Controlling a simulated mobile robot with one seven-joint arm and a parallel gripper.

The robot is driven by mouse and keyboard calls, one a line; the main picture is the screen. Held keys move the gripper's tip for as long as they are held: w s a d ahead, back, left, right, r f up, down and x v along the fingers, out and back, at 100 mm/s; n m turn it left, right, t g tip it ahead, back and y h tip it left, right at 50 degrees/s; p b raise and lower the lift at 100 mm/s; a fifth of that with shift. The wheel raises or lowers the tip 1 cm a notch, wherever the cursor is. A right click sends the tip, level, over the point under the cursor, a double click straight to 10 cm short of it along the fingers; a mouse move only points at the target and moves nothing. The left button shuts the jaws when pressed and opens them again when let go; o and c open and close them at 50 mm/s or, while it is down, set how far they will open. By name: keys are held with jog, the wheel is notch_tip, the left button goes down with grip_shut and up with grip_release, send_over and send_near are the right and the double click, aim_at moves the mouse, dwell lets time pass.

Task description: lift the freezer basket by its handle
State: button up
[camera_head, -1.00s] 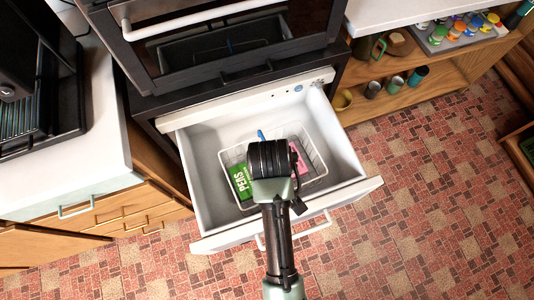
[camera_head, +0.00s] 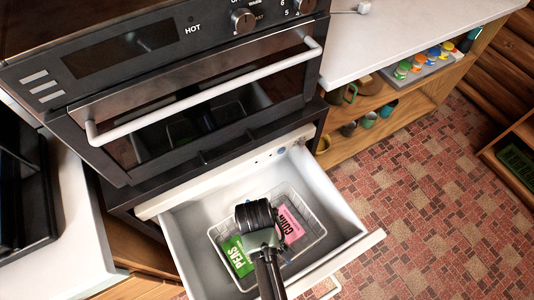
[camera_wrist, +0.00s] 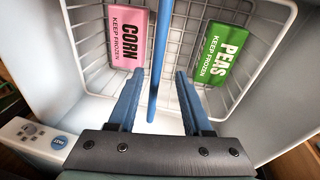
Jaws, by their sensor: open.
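The white wire freezer basket (camera_head: 313,218) sits inside the pulled-out white freezer drawer. In the wrist view the basket (camera_wrist: 86,42) fills most of the picture. Its blue handle (camera_wrist: 161,45) runs as a bar between my two blue fingers, with a gap on each side. My gripper (camera_wrist: 159,74) is open and empty. In the head view my wrist (camera_head: 257,215) is over the basket and hides the handle and fingers. A pink corn pack (camera_wrist: 128,36) and a green peas pack (camera_wrist: 221,52) lie in the basket on either side of the handle.
The drawer's white walls (camera_head: 335,200) surround the basket. An oven with a long white handle (camera_head: 205,88) stands above the drawer. A white counter (camera_head: 420,35) with open shelves is at the right. The brick-patterned floor (camera_head: 430,200) is clear at the right.

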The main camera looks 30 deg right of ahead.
jog(key=f, duration=0.2)
jog(key=d+f, duration=0.1)
jog(key=f, duration=0.1)
jog(key=shift+d+f, duration=0.1)
jog(key=shift+f, duration=0.25)
grip_shut()
dwell(0.8)
jog(key=shift+r, duration=0.1)
